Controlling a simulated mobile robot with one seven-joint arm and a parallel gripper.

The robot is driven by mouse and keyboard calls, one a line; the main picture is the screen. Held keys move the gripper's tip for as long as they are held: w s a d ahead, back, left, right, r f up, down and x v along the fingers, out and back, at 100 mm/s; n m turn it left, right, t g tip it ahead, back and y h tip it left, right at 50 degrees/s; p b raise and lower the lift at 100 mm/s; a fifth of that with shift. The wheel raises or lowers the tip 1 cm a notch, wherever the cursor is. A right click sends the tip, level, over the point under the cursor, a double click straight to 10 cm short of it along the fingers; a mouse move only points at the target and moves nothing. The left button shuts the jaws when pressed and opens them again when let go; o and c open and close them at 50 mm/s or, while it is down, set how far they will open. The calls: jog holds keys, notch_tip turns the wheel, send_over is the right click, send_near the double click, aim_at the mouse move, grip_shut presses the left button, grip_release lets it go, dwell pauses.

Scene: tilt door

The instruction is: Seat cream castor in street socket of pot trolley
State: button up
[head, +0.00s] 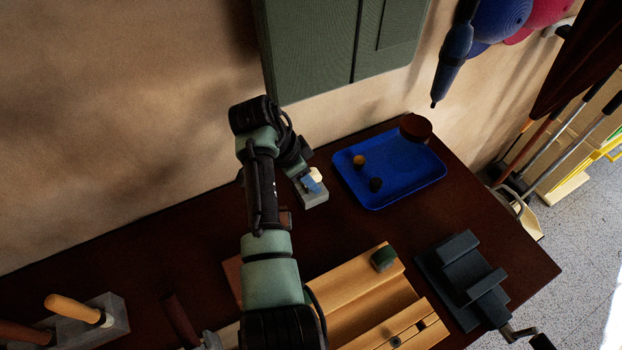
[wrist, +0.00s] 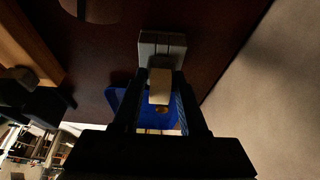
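The cream castor (wrist: 160,86) shows between the fingertips of my gripper (wrist: 160,82) in the wrist view, one dark finger on each side. I see little or no gap beside it, but cannot tell whether the fingers press on it. In the head view the cream castor (head: 316,174) is a small pale spot at the end of my arm, over a grey block (head: 313,198) with a blue patch. The pale wooden pot trolley (head: 350,294) lies nearer, with a dark green castor (head: 383,257) on it and dark holes in a near strip. I cannot make out which hole is the street socket.
A dark vise (head: 465,275) stands right of the trolley. A wall and green cabinet (head: 340,45) are behind.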

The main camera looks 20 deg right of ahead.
grip_shut()
jog(key=o, duration=0.7)
grip_release()
jog(key=shift+c, duration=0.2)
jog(key=shift+r, duration=0.1)
jog(key=v, duration=1.2)
jog(key=shift+a+r, duration=0.15)
jog(key=shift+r, duration=0.25)
